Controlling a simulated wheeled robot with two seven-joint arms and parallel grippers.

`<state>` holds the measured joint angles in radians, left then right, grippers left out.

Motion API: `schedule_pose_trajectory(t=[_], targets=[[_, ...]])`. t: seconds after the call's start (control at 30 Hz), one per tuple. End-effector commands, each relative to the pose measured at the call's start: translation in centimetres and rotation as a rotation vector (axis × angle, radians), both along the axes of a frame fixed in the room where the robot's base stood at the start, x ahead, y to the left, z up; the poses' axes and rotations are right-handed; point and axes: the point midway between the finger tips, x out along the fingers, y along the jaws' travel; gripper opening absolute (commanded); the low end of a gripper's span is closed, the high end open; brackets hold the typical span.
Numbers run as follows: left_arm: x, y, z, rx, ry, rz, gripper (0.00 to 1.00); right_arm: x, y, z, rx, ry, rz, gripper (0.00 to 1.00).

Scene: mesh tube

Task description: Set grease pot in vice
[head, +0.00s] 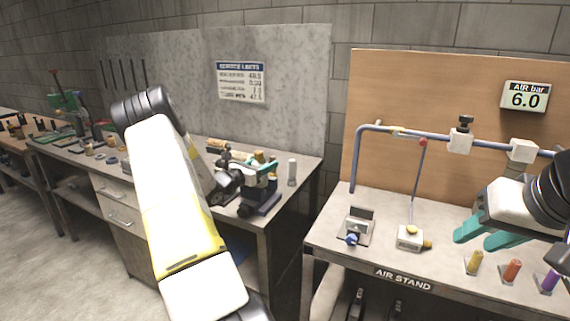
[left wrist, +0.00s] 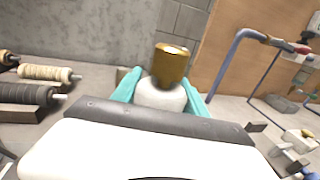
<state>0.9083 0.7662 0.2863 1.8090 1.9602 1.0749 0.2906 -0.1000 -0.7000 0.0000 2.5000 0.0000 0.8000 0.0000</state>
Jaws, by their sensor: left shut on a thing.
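The grease pot seems to be the thing with a brass-coloured cylindrical top (left wrist: 171,65) and a pale rounded part below it, between the teal fingers of my left gripper (left wrist: 160,92) in the left wrist view. In the head view my left gripper (head: 262,168) is shut on it over the dark blue vice (head: 264,203) at the bench's right end. The gripper hides most of the vice jaws, so I cannot tell whether the pot touches them. My right gripper (head: 485,238) is open and empty over the air stand.
A white cylinder (head: 292,172) stands just right of the vice. Rollers (left wrist: 45,73) lie left in the left wrist view. The air stand table (head: 330,225) holds a small clamp block (head: 357,228), a pale block (head: 410,238) and coloured pegs (head: 511,270). A gap separates the two tables.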

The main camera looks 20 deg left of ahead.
Motion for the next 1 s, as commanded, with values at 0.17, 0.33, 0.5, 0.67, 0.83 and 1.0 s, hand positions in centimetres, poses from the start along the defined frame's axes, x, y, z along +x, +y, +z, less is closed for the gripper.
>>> schedule_pose_trajectory(t=[0.17,0.33,0.5,0.67,0.83,1.0], targets=[[0.0,0.0,-0.2,0.0,-0.002,0.0,0.0,0.0,0.0,0.0,0.0,0.0,0.0,0.36],[0.0,0.0,-0.4,0.0,-0.002,0.0,0.0,0.0,0.0,0.0,0.0,0.0,0.0,0.36],[0.0,0.0,-0.6,0.0,-0.002,0.0,0.0,0.0,0.0,0.0,0.0,0.0,0.0,0.36],[0.0,0.0,-0.8,0.001,-0.001,0.0,0.0,0.0,0.0,0.0,0.0,0.0,0.0,0.36],[0.0,0.0,-1.0,0.001,-0.001,0.0,0.0,0.0,0.0,0.0,0.0,0.0,0.0,0.36],[0.0,0.0,-1.2,0.001,-0.001,0.0,0.0,0.0,0.0,0.0,0.0,0.0,0.0,0.36]])
